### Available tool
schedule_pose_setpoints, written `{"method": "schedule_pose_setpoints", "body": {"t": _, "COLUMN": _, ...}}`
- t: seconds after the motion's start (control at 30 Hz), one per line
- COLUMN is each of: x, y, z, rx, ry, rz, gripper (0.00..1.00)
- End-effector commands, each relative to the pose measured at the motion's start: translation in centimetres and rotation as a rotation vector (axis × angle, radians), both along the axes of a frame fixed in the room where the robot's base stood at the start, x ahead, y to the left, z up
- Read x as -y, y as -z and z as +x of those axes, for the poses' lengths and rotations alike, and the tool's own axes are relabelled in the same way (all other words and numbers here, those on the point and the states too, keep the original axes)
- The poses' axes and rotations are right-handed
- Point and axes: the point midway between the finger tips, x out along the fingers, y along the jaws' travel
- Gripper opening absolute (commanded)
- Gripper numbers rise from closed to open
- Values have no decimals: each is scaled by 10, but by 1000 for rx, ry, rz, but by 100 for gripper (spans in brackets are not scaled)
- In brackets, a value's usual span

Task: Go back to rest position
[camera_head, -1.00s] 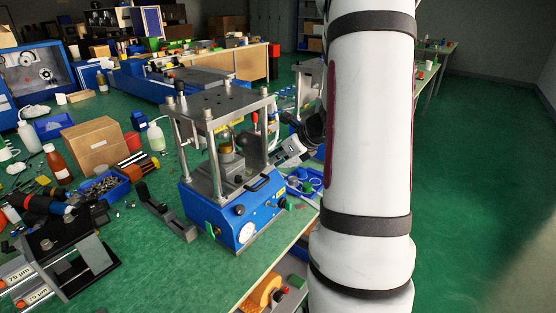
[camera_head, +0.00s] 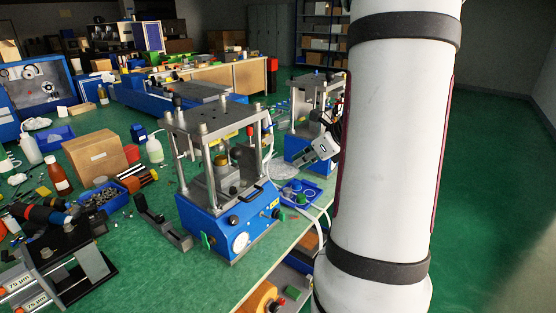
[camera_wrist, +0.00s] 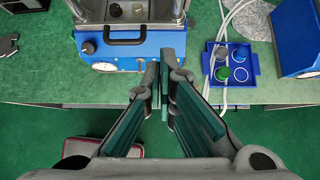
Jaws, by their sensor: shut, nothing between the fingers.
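My gripper shows in the wrist view (camera_wrist: 164,82) with its two fingers close together, shut and empty. It hangs over the front edge of the bench, in front of the blue-based crimping press (camera_wrist: 128,50). In the head view, part of my gripper end shows to the right of the press (camera_head: 222,215), mostly hidden behind my white arm. The press stands upright on the green bench (camera_head: 140,268), with a steel top plate on posts. Nothing is held, and the fingers look apart from the press and its black handle.
A blue tray (camera_wrist: 246,68) with small round containers lies right of the press, beside white hoses. A second press (camera_head: 300,148) stands behind it. The left bench holds a cardboard box (camera_head: 96,158), bottles and loose parts. Green floor (camera_head: 490,200) on the right is clear.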

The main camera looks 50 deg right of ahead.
Motion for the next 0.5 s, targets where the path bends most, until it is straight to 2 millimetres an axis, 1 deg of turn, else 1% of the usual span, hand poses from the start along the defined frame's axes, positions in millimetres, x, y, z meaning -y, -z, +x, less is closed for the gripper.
{"method": "schedule_pose_setpoints", "body": {"t": 0.23, "x": 0, "y": -1, "z": -2, "rx": 0, "ry": 0, "rz": 0, "gripper": 0}}
{"method": "schedule_pose_setpoints", "body": {"t": 0.33, "x": -8, "y": -5, "z": 2, "rx": -1, "ry": -34, "rz": -16, "gripper": 0}}
{"method": "schedule_pose_setpoints", "body": {"t": 0.37, "x": -15, "y": -7, "z": 4, "rx": -3, "ry": -62, "rz": -29, "gripper": 0}}
{"method": "schedule_pose_setpoints", "body": {"t": 0.43, "x": -39, "y": -15, "z": 11, "rx": -6, "ry": -165, "rz": -79, "gripper": 0}}
{"method": "schedule_pose_setpoints", "body": {"t": 0.47, "x": -53, "y": -20, "z": 14, "rx": -8, "ry": -227, "rz": -111, "gripper": 0}}
{"method": "schedule_pose_setpoints", "body": {"t": 0.5, "x": -75, "y": -27, "z": 18, "rx": -9, "ry": -325, "rz": -161, "gripper": 0}}
